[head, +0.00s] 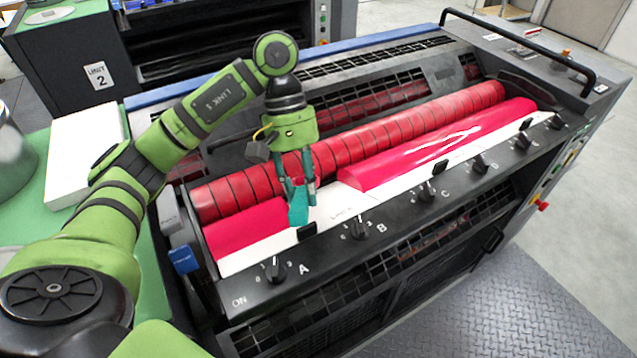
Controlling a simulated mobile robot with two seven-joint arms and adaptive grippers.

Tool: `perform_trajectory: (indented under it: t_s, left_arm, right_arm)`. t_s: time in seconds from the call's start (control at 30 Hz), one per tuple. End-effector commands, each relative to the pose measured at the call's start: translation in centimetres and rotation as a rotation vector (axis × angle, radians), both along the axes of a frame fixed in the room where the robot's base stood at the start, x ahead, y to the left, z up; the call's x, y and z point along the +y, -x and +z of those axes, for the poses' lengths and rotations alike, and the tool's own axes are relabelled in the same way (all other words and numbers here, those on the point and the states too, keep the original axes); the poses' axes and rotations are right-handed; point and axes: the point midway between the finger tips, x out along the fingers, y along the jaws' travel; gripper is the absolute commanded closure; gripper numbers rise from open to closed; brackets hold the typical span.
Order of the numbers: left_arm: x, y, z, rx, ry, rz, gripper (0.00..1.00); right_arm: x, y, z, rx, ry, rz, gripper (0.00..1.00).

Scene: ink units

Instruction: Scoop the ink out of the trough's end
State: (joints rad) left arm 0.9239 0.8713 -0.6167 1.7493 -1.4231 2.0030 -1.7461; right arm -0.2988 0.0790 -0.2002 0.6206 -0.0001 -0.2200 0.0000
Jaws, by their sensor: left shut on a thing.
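The ink trough (336,203) runs along the front of the press below the red segmented roller. Magenta ink lies in it in two parts: a shorter patch (240,230) at the left end and a longer, raised mass (440,145) to the right. A white stretch of trough shows between them. My left gripper (299,190) points down over the trough, shut on a small teal scoop (298,209). The scoop is at the right edge of the left ink patch. I cannot tell whether its lower edge touches the trough. My right gripper is not in view.
The red roller (400,128) lies just behind the trough. A black handrail (520,45) is at the far right. A white block (85,150) sits on the green surface at left.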

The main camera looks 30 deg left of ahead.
Motion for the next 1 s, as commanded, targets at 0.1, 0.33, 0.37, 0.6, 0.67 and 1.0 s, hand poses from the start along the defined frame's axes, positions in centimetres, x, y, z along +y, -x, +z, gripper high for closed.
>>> perform_trajectory:
  t_s: [0.1,0.33,0.37,0.6,0.67,1.0]
  left_arm:
    - [1.0,1.5,-0.4,-0.001,-0.004,0.001,1.00]
    - [2.6,4.3,-0.5,-0.001,-0.003,0.002,1.00]
    - [2.8,4.6,-0.5,-0.001,-0.003,0.002,1.00]
    - [4.5,7.5,-0.6,-0.001,-0.003,0.003,1.00]
    - [4.9,8.3,-0.6,-0.001,-0.004,0.001,1.00]
    - [6.3,10.7,-0.1,0.000,-0.001,0.000,1.00]
  right_arm:
    - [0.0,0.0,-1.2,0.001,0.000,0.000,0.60]
    - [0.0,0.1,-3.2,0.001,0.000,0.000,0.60]
    - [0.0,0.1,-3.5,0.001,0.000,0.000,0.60]
    - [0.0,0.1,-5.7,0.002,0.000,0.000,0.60]
    - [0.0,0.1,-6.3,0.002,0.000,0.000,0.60]
    - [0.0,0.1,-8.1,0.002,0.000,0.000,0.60]
